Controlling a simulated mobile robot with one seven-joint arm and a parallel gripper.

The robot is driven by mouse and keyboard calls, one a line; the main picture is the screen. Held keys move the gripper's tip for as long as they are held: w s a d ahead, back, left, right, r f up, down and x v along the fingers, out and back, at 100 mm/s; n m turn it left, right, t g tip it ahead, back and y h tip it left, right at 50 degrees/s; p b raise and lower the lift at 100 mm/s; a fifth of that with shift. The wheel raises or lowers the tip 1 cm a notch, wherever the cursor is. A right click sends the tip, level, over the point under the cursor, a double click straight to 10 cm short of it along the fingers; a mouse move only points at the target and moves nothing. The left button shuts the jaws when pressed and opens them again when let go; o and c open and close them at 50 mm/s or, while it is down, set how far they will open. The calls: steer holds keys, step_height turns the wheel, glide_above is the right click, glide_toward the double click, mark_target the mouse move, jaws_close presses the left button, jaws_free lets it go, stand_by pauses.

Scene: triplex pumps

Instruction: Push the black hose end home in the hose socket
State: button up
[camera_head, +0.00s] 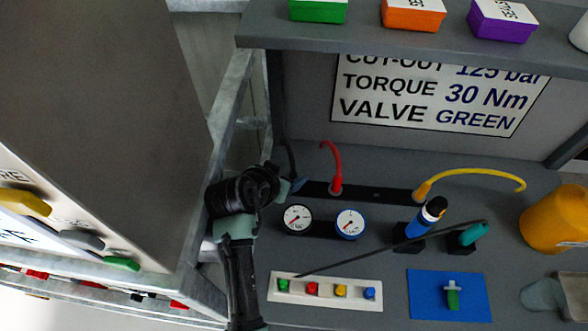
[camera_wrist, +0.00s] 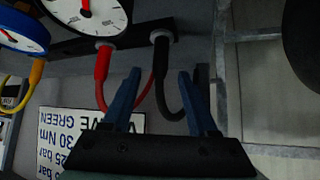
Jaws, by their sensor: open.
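The black hose (camera_wrist: 161,62) shows in the wrist view, its straight end at a pale-ringed hose socket (camera_wrist: 168,34) on a dark bar. I cannot tell how deep the end sits. The hose bends down behind my fingers. My gripper (camera_wrist: 159,74) is open, its two blue fingers apart, with the hose between the fingertips in the picture; I see no contact. In the head view my gripper (camera_head: 299,185) is at the left end of the dark bar (camera_head: 375,193), and my wrist hides much of that spot. A dark curved piece (camera_head: 290,157) behind it looks like the black hose.
A red hose (camera_head: 336,178) stands close right of my gripper, a yellow hose (camera_head: 424,189) farther right. Two gauges (camera_head: 298,220) (camera_head: 350,224) are in front of the bar. A grey metal frame (camera_head: 237,110) is close on the left. A shelf (camera_head: 400,45) overhangs the back.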

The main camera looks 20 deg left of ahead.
steer(key=shift+x, duration=3.1)
steer(key=shift+s, duration=0.1)
jaws_close()
